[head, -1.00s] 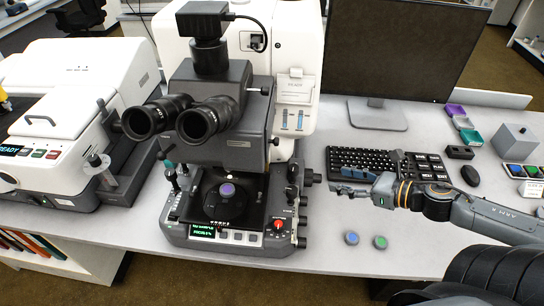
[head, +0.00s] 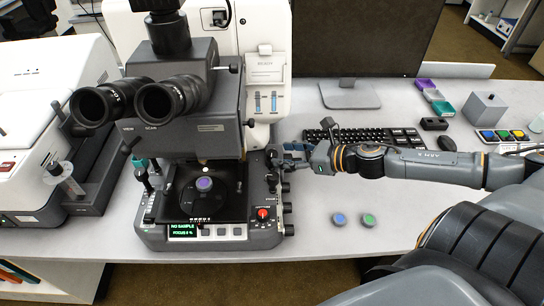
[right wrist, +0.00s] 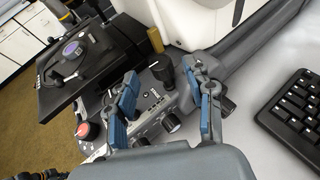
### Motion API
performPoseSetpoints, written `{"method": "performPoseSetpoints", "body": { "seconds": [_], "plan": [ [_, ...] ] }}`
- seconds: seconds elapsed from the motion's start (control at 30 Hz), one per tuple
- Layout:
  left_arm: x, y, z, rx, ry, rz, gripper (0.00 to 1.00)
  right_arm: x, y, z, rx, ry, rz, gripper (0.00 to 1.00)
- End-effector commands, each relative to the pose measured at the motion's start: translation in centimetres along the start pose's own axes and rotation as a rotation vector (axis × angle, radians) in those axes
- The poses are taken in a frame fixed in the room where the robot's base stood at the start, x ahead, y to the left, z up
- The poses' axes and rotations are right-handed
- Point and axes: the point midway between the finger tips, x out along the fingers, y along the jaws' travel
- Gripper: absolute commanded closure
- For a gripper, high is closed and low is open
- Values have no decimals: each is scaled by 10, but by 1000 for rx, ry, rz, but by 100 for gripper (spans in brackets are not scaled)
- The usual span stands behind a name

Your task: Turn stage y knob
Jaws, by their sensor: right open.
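The infrared microscope (head: 205,100) stands left of centre in the head view, with a black stage (head: 205,205) carrying a round holder with a purple disc (head: 204,184). Several dark knobs line the right side of its base. My right gripper (head: 290,154) is open and empty at that side, beside the upper knobs. In the right wrist view, a black upright knob (right wrist: 163,70) shows ahead, between the blue-padded fingers (right wrist: 166,92); I cannot tell whether they touch it. Which knob is the stage y knob is not readable. My left gripper is out of view.
A red knob (head: 263,213) sits on the base front beside a screen (head: 183,230) reading "NO SAMPLE". A keyboard (head: 360,137) lies behind my right arm. Two small discs, blue (head: 339,219) and green (head: 369,219), lie on the table, with bare table around them.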

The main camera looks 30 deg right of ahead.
Motion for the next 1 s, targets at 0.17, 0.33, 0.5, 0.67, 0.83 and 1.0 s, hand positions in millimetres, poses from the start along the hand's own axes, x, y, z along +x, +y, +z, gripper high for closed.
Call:
{"method": "performPoseSetpoints", "body": {
  "seconds": [0.17, 0.33, 0.5, 0.67, 0.83, 1.0],
  "plan": [
    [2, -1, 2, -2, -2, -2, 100, 12, -1, 3, -2, -5, -1, 47],
    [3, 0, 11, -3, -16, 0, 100, 23, -1, 3, -4, -3, -2, 47],
    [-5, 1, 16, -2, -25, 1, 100, 35, -2, 3, 2, -4, -4, 47],
    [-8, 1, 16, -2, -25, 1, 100, 44, -2, 3, 0, -2, -3, 47],
    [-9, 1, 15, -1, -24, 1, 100, 48, 0, 2, -1, -1, -1, 47],
    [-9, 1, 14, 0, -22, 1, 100, 49, 0, 1, -1, 0, 0, 47]
  ]
}}
